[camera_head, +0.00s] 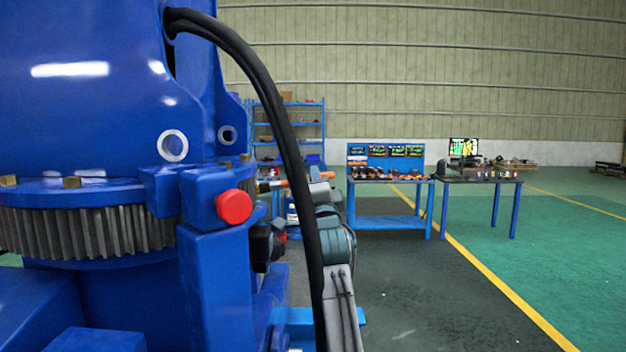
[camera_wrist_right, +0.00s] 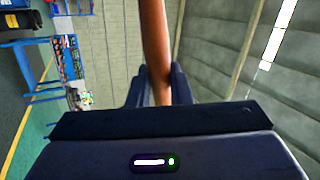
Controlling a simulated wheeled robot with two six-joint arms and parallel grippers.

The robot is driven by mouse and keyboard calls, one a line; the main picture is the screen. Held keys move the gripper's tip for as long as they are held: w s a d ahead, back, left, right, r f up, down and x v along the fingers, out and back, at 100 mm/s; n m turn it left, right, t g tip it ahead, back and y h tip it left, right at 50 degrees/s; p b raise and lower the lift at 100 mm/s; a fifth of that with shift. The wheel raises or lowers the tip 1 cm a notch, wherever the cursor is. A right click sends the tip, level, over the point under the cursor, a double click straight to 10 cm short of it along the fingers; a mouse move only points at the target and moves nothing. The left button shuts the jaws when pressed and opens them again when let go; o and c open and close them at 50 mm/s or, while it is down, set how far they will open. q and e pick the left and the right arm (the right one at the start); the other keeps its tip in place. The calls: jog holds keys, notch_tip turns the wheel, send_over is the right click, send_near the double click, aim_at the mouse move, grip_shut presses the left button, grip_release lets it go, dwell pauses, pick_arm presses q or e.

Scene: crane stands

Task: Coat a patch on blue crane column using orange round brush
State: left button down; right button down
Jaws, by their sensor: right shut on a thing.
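The blue crane column (camera_head: 95,110) fills the left of the head view, close to the camera, above a toothed ring. My right gripper (camera_wrist_right: 152,90) is shut on the orange handle of the round brush (camera_wrist_right: 155,40) in the right wrist view. The handle runs up out of that picture, so its bristle end is hidden there. In the head view a short piece of the orange brush (camera_head: 299,181) shows just right of the column, partly behind the black hose. I cannot tell whether the brush touches the column. My left gripper is out of view.
A thick black hose (camera_head: 285,130) arches down in front of my right arm. A red round cap (camera_head: 234,206) sticks out from the blue crane block. Blue shelves (camera_head: 290,125) and two tables (camera_head: 388,180) stand farther back. The green floor at right is free.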

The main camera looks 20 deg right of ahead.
jog(key=shift+s+r+p, duration=0.8)
jog(key=shift+s+r, duration=0.05)
jog(key=shift+s, duration=1.35)
jog(key=shift+w+b, duration=1.6)
jog(key=shift+w, duration=3.75)
jog(key=s, duration=1)
jog(key=shift+s+d, duration=0.15)
jog(key=shift+s, duration=0.25)
